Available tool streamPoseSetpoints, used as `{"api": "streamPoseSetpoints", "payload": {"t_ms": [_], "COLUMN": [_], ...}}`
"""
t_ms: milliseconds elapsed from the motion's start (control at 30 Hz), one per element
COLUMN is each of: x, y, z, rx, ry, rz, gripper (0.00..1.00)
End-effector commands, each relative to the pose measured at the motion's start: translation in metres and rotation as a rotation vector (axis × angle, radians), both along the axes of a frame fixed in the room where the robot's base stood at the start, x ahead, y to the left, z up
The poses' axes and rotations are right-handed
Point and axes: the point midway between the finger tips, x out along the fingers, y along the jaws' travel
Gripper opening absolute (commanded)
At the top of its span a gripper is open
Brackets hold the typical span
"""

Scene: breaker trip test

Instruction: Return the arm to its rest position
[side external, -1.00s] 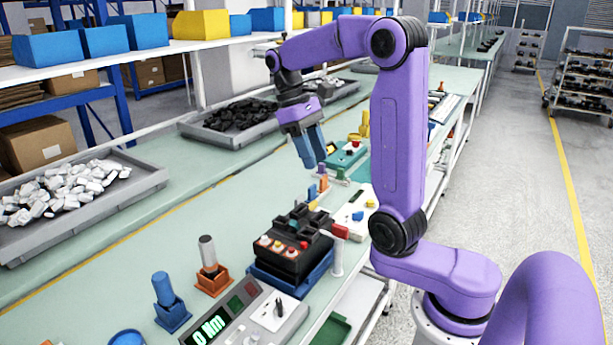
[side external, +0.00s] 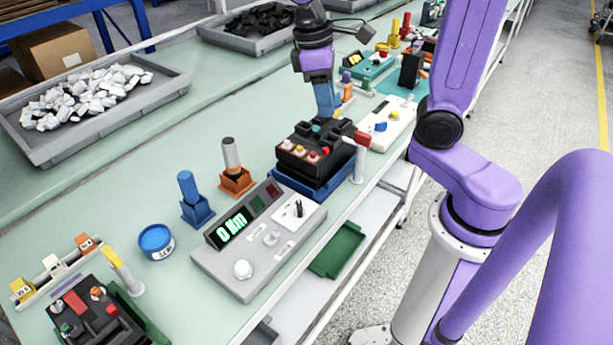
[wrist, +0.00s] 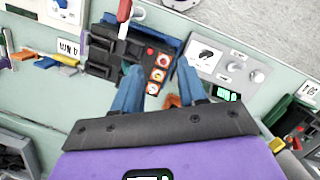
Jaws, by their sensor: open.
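My gripper (side external: 326,112) has blue fingers pointing down and shows just behind and above the black breaker unit (side external: 301,165). In the wrist view my gripper (wrist: 157,78) is open, with the two fingers spread and nothing between them. The breaker unit (wrist: 132,48) lies beyond the fingertips there, with red and orange round buttons on its face. It sits in a blue base (side external: 318,192). I cannot tell the exact height of the fingertips above it. No rest position is marked in view.
A grey meter box (side external: 260,240) with a green display stands in front of the breaker unit. A red-tipped white post (side external: 359,163) stands at its right. Blue (side external: 194,195) and orange (side external: 234,165) holders stand at left.

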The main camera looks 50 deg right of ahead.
Motion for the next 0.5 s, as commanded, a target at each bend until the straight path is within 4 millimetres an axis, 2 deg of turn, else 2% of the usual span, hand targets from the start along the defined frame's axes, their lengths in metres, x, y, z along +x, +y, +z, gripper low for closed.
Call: {"api": "streamPoseSetpoints", "payload": {"t_ms": [200, 500], "x": [-0.029, -0.079], "y": [0.018, 0.034], "z": [-0.013, -0.03], "rx": [0.032, 0.085], "ry": [-0.044, -0.094], "rz": [0.139, 0.322], "gripper": [0.41, 0.41]}}
